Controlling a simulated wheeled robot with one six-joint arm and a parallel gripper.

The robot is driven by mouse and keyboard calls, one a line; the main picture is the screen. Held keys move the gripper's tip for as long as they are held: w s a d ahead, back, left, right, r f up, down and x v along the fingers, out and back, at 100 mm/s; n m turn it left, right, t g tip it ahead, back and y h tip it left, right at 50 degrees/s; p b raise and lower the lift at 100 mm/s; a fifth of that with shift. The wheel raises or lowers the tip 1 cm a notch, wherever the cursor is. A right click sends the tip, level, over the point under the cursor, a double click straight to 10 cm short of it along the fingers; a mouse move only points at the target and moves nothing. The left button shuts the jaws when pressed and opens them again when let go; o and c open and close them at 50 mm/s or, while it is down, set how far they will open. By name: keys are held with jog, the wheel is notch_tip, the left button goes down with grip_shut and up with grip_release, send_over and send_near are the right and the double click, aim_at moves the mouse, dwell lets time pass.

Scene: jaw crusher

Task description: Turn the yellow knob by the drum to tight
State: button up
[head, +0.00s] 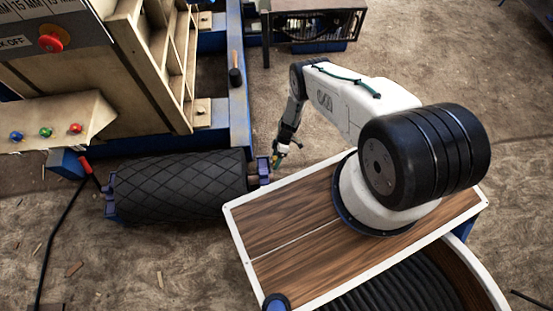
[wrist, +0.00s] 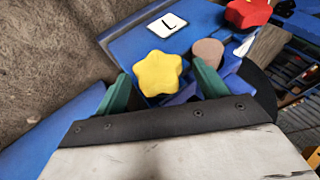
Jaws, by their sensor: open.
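The yellow star-shaped knob (wrist: 158,73) sits on a blue bracket in the wrist view, below a white label marked L (wrist: 167,25). My gripper (wrist: 161,72) is open, its two green fingers to the left and right of the knob in the picture. A gap shows on each side, and I cannot tell whether the fingertips reach down around it. In the head view my gripper (head: 279,158) is low beside the right end of the black diamond-patterned drum (head: 180,185). The knob is too small to make out there.
A red knob (wrist: 248,13) and a brownish round end (wrist: 207,52) are close by in the wrist view. A blue frame (head: 238,85) stands behind the drum's right end. A red-handled lever (head: 85,165) is at its left.

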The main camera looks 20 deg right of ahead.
jog(key=v, duration=0.7)
jog(key=shift+d+r, duration=0.2)
jog(key=shift+r, duration=0.1)
jog(key=shift+w, duration=0.1)
